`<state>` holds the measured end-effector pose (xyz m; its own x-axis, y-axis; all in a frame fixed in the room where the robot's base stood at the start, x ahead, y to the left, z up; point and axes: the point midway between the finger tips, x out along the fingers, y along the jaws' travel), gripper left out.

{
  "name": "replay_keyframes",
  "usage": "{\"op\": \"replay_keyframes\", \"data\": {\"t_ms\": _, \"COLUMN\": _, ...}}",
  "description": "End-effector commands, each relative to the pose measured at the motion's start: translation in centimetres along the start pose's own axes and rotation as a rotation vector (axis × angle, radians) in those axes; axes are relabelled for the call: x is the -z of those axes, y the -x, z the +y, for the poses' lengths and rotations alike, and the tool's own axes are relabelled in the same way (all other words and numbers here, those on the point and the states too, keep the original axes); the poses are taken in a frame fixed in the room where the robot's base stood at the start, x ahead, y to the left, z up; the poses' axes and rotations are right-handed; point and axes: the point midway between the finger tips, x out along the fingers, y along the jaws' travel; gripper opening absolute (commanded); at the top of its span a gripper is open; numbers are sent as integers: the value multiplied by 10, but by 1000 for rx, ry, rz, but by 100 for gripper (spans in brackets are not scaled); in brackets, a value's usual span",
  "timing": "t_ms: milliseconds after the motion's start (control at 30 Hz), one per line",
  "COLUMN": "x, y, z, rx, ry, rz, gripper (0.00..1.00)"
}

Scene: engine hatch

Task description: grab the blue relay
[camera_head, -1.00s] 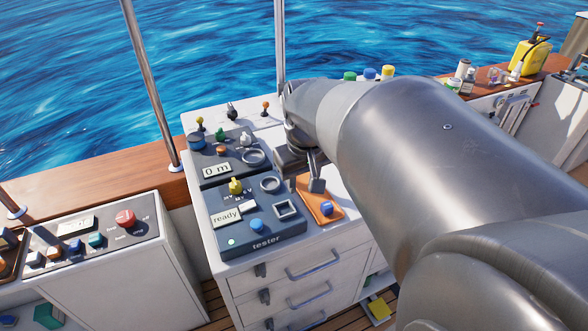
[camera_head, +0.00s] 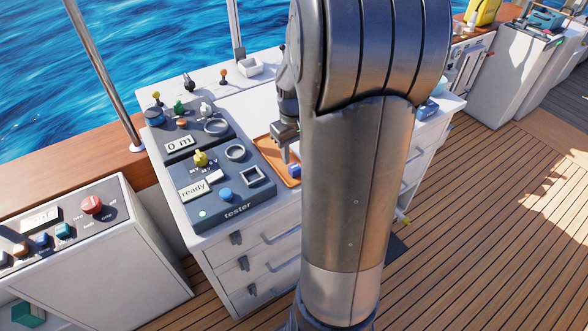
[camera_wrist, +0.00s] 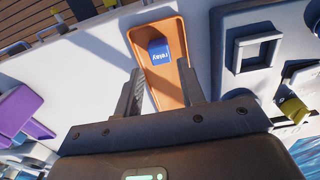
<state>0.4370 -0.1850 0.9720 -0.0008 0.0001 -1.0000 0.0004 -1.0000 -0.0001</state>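The blue relay (camera_wrist: 159,53) lies in an orange tray (camera_wrist: 142,38) in the wrist view, with a label on its face. In the head view the relay (camera_head: 294,170) shows as a small blue block in the tray (camera_head: 262,141), just left of my arm. My gripper (camera_wrist: 162,85) is open, its two fingers apart with nothing between them. The relay lies beyond the fingertips, roughly in line with the gap. In the head view my gripper (camera_head: 287,155) is just above and left of the relay, partly hidden by my arm.
The dark tester panel (camera_head: 221,186) with knobs and sockets stands directly left of the tray. A control box with a red button (camera_head: 91,205) is at the far left. In the wrist view a purple object (camera_wrist: 25,115) is at the left. My arm hides the counter's middle.

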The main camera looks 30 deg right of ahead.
Motion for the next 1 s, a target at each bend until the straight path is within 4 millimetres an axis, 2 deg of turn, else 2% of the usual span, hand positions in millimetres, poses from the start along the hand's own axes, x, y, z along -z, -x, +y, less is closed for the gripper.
{"op": "replay_keyframes", "data": {"t_ms": 400, "x": -2, "y": -50, "z": -1, "rx": 2, "ry": -1, "rz": -2, "gripper": 36}}
{"op": "replay_keyframes", "data": {"t_ms": 667, "x": -2, "y": -54, "z": 0, "rx": -1, "ry": 0, "rz": 1, "gripper": 36}}
{"op": "replay_keyframes", "data": {"t_ms": 1000, "x": -2, "y": -54, "z": 0, "rx": 0, "ry": 0, "rz": 1, "gripper": 10}}
